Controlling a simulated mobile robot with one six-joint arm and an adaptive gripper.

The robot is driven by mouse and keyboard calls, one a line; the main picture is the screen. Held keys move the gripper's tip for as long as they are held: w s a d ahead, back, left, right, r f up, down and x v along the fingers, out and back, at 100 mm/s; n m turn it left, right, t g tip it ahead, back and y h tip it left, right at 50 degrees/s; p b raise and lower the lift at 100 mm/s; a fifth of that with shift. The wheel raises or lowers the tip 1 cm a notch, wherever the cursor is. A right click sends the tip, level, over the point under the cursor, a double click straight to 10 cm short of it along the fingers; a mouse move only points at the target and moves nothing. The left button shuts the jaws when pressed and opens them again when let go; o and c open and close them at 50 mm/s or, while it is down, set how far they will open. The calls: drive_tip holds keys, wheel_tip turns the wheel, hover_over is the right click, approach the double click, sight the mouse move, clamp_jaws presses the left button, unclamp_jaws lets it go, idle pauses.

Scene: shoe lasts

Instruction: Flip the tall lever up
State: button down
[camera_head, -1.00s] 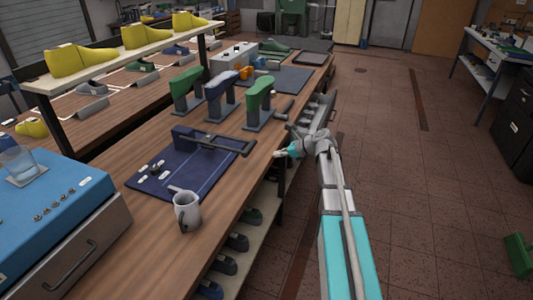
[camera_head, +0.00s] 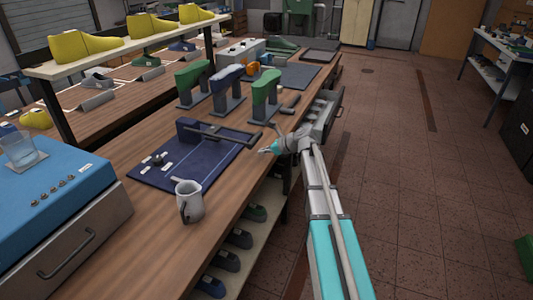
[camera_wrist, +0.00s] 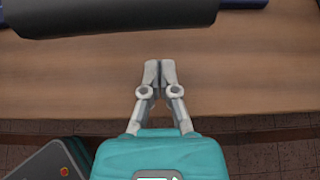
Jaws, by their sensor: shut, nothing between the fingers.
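A dark lever (camera_head: 222,131) lies low, nearly flat, reaching right from a dark blue block (camera_head: 188,129) on the navy mat. Its crossbar grip is at the right end, near the bench's front edge. In the wrist view a dark rounded bar (camera_wrist: 110,18), apparently this grip, crosses the top. My gripper (camera_head: 265,150) is just in front of the grip, over the bench edge. In the wrist view my gripper (camera_wrist: 160,68) has its fingertips together and empty, pointing at the bar with a gap of bare wood between. I see no contact.
A light grey mug (camera_head: 189,203) stands at the mat's near corner. Small switches (camera_head: 158,159) sit on the navy mat (camera_head: 180,177). Green and dark blue upright stands (camera_head: 265,95) are behind the lever. A blue cabinet (camera_head: 50,195) is at left.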

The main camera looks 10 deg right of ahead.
drive_tip(key=shift+w+a+r+p, duration=0.1)
drive_tip(key=shift+a+r+p, duration=0.05)
drive_tip(key=shift+r+p, duration=0.75)
drive_tip(key=shift+w+a+r+p, duration=0.1)
drive_tip(key=shift+r+p, duration=0.55)
drive_tip(key=shift+r, duration=0.3)
drive_tip(key=shift+s+a, duration=0.1)
drive_tip(key=shift+a, duration=0.1)
drive_tip(key=shift+d+r, duration=0.1)
drive_tip(key=shift+d, duration=0.15)
drive_tip(key=shift+d+r+p, duration=0.15)
drive_tip(key=shift+r+p, duration=0.1)
drive_tip(key=shift+p, duration=0.25)
drive_tip(key=shift+r+p, duration=0.35)
drive_tip(key=shift+p, duration=0.25)
